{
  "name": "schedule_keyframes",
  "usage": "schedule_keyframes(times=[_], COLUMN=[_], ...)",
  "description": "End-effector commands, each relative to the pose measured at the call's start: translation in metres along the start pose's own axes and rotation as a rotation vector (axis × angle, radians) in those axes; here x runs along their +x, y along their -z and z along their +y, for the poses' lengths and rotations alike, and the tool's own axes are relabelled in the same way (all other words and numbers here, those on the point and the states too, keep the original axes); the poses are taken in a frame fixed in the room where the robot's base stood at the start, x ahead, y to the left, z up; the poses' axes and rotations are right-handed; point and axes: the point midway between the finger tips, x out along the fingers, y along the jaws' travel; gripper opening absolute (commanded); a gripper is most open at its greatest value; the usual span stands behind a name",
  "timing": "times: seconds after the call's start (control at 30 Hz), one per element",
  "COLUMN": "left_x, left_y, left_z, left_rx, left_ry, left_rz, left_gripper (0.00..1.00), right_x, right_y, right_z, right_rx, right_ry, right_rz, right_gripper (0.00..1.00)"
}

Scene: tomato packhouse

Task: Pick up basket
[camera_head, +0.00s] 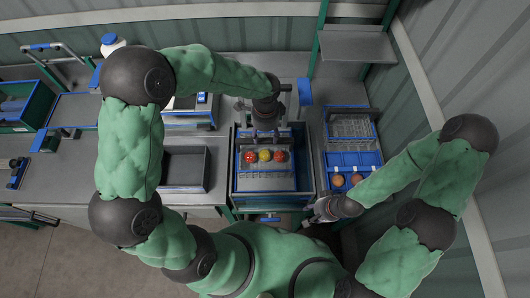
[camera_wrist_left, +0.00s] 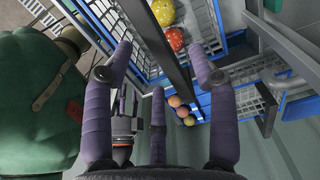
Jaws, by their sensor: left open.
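The basket (camera_head: 238,168), blue-rimmed with wire-mesh sides, sits in a recess at the middle of the bench. A row of two red tomatoes and a yellow one shows in it in the head view. In the left wrist view, its blue mesh wall (camera_wrist_left: 140,52) and a red and a yellow tomato show near the top. My left gripper (camera_head: 265,132) is over the basket's far side, with its fingers spread. A dark bar (camera_wrist_left: 160,45), seemingly the handle, passes between those fingers. My right gripper (camera_head: 318,213) is low, right of the basket; its jaws are unclear.
A green crate (camera_head: 25,105) is at far left. A corrugated wall closes the right side.

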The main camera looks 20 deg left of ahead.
Motion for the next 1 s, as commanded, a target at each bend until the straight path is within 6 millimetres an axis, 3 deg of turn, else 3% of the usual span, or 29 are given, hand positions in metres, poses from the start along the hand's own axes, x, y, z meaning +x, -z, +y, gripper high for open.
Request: schedule_keyframes(times=[0.4, 0.73, 0.77, 0.93, 1.0], left_x=[0.046, 0.053, 0.053, 0.053, 0.053], left_y=[-0.002, -0.002, -0.002, -0.002, -0.002], left_z=[0.003, 0.003, 0.003, 0.003, 0.003], left_rx=[-0.001, -0.002, -0.002, -0.002, -0.002], left_ry=[0.0, 0.001, 0.001, 0.001, 0.001], left_rz=[0.0, 0.001, 0.001, 0.001, 0.001], left_gripper=[0.58, 0.58, 0.53, 0.04, 0.0], right_x=[-0.001, -0.001, -0.001, -0.001, -0.001], right_y=[0.0, 0.0, 0.0, 0.0, 0.0], right_z=[-0.001, -0.001, -0.001, -0.001, -0.001], right_rx=[0.0, 0.0, 0.0, 0.0, 0.0], right_ry=[0.0, 0.0, 0.0, 0.0, 0.0], right_rz=[0.001, 0.001, 0.001, 0.001, 0.001], right_gripper=[0.4, 0.4, 0.4, 0.4, 0.4])
